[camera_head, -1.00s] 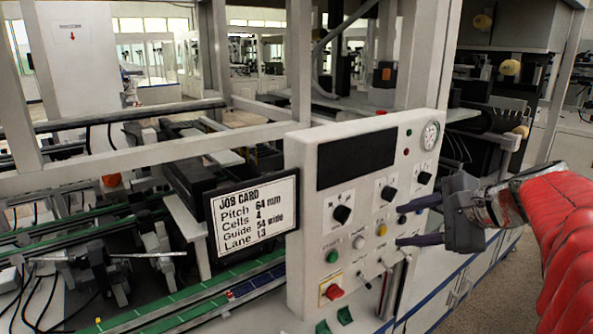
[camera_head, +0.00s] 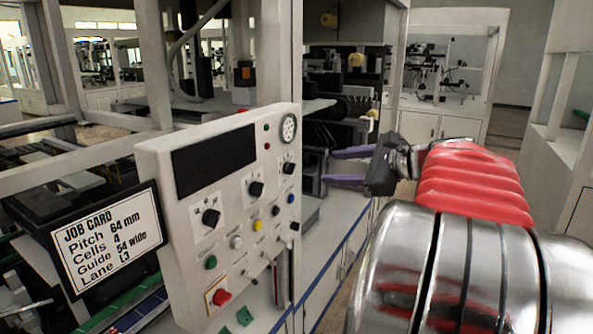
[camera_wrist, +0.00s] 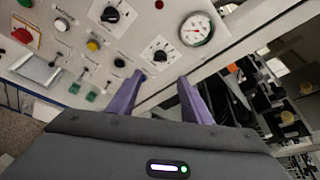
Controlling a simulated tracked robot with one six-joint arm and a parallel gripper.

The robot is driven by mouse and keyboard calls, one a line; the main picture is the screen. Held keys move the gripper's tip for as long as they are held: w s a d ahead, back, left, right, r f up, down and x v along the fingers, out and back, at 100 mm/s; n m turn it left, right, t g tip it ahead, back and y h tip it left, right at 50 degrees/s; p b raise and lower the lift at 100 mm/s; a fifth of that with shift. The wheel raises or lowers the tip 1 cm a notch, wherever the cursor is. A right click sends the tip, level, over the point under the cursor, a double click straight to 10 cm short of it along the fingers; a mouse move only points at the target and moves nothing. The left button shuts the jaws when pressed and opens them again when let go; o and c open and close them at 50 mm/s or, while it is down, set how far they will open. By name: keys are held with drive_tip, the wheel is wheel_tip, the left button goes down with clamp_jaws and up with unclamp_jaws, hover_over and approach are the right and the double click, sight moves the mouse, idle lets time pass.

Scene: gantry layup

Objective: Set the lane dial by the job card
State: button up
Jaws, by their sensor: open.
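The job card (camera_head: 108,239) hangs at the left of the white control panel (camera_head: 160,190) and its last line reads "Lane L3". The panel carries three black dials: a lower left one (camera_head: 211,217), a middle one (camera_head: 256,189) and an upper right one (camera_head: 289,168). Their labels are too small to read, so I cannot tell which is the lane dial. My gripper (camera_head: 329,167) is open and empty, right of the panel. In the wrist view, my gripper's fingers (camera_wrist: 160,76) straddle the line below one dial (camera_wrist: 160,56), apart from it; another dial (camera_wrist: 111,14) is farther left.
A round gauge (camera_head: 288,128) sits at the panel's upper right. A red button (camera_head: 221,297), a green button (camera_head: 211,262), a yellow button (camera_head: 257,225) and small levers stand out from the lower panel. Frame posts rise behind it. Open floor shows at the far right.

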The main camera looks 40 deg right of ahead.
sight(293, 170)
drive_tip(key=x, duration=1.3)
drive_tip(key=shift+w+f, duration=0.1)
drive_tip(key=shift+w, duration=0.15)
drive_tip(key=shift+c, duration=0.6)
drive_tip(key=c, duration=0.9)
drive_tip(key=shift+a+f, duration=0.1)
drive_tip(key=shift+a, duration=0.15)
drive_tip(key=shift+c, duration=0.2)
drive_tip(key=shift+d, duration=0.1)
